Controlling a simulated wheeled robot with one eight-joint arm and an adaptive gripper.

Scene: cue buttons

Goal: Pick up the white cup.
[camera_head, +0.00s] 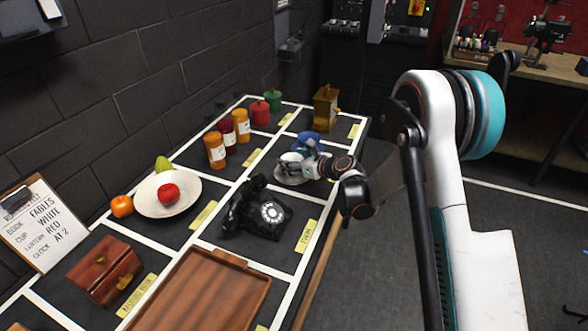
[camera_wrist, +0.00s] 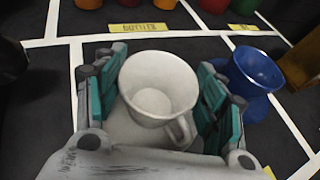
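The white cup (camera_wrist: 150,95) sits between the two fingers of my gripper (camera_wrist: 160,85) in the wrist view, with its mouth toward the camera and its handle at the lower right. The teal finger pads stand close on both sides of the cup; the gripper looks open around it, and any contact is hard to make out. In the head view the cup (camera_head: 290,159) is partly hidden by my gripper (camera_head: 304,160).
A blue cup (camera_wrist: 256,70) stands close to the right finger. Several jars (camera_head: 215,150) stand behind and left. A plate (camera_head: 150,206) with a red apple, a wooden tray (camera_head: 205,295) and a brown box (camera_head: 105,270) are nearer.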

